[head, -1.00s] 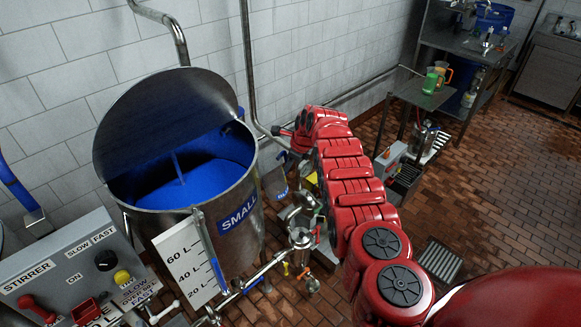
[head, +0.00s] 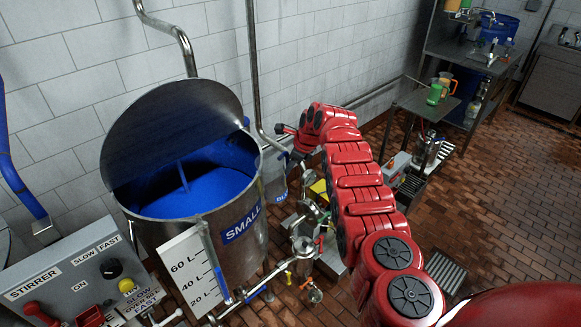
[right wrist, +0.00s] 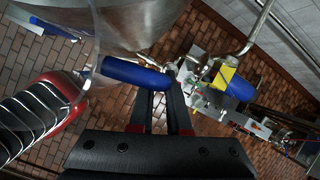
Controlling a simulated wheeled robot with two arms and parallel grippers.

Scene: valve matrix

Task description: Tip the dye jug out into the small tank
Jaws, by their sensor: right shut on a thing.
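The small tank (head: 245,235) is an open steel drum with a "SMALL" label, a raised round lid (head: 165,120) and blue liquid inside. My right gripper (head: 289,151) is beside the tank's right side, outside the rim. Under it hangs the dye jug (head: 277,190), a greyish see-through vessel with a blue label, roughly upright and partly hidden by the arm and tank. The right gripper is shut on the jug, though the hold itself is unclear. In the right wrist view its fingers (right wrist: 160,97) reach up beside a blue cylinder (right wrist: 135,74). My left gripper is not in view.
A stirrer control panel (head: 85,270) and a litre scale (head: 190,268) stand in front of the tank. Pipes and valves (head: 305,245) lie at its right foot. A small table (head: 425,108) with a green bottle stands further back. Brick floor is open at right.

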